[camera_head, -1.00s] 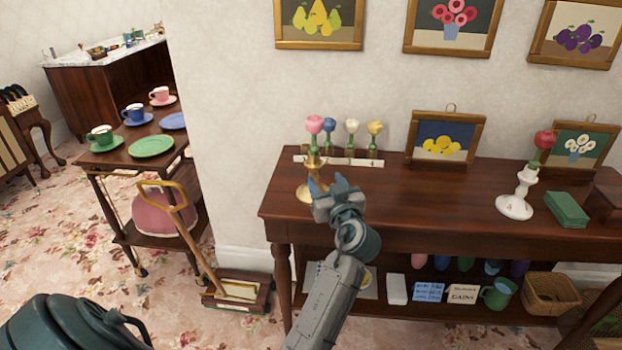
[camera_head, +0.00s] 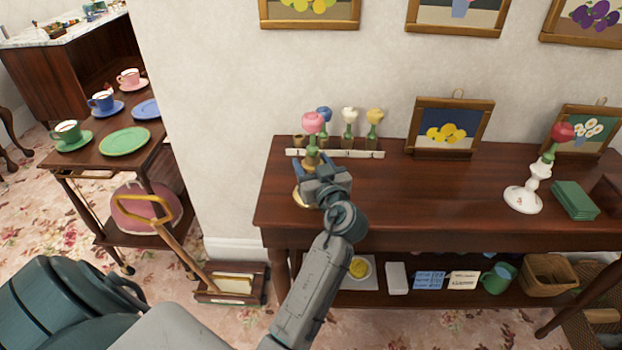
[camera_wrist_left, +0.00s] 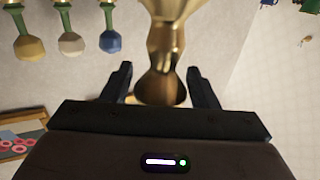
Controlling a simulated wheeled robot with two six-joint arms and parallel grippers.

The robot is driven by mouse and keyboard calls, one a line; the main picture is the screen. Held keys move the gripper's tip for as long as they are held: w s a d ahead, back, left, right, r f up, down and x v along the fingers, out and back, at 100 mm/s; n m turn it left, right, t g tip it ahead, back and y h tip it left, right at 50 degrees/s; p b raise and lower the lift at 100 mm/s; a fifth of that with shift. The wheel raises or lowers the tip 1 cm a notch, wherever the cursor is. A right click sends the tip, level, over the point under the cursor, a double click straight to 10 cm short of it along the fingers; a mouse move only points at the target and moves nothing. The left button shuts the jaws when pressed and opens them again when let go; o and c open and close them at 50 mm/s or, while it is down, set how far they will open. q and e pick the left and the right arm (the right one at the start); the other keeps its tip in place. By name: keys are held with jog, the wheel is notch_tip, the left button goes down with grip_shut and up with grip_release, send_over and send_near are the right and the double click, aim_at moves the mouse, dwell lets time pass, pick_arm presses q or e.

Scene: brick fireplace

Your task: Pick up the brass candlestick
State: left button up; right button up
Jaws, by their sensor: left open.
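The brass candlestick (camera_head: 312,159) stands upright near the left end of the dark wooden side table (camera_head: 390,208), with a pink tulip (camera_head: 313,123) in its top. My left gripper (camera_head: 326,174) is open in front of it and hides much of its stem; part of the base shows to the left. In the left wrist view, the candlestick (camera_wrist_left: 168,45) lies in line with the gap between the two spread fingers (camera_wrist_left: 158,76). I cannot tell whether either finger touches it. My right gripper is not in view.
Behind the candlestick, a pale rack (camera_head: 362,154) holds several bulb-shaped flowers close by. Framed fruit picture (camera_head: 447,128), white candlestick (camera_head: 525,195) and green stack (camera_head: 574,200) stand to the right. The table's middle is clear. A tea cart (camera_head: 108,160) stands left.

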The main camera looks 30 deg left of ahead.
pick_arm(q)
jog(key=shift+s+d+r, duration=0.15)
jog(key=shift+s+d, duration=0.05)
jog(key=shift+w+a, duration=0.1)
grip_shut()
dwell(1.0)
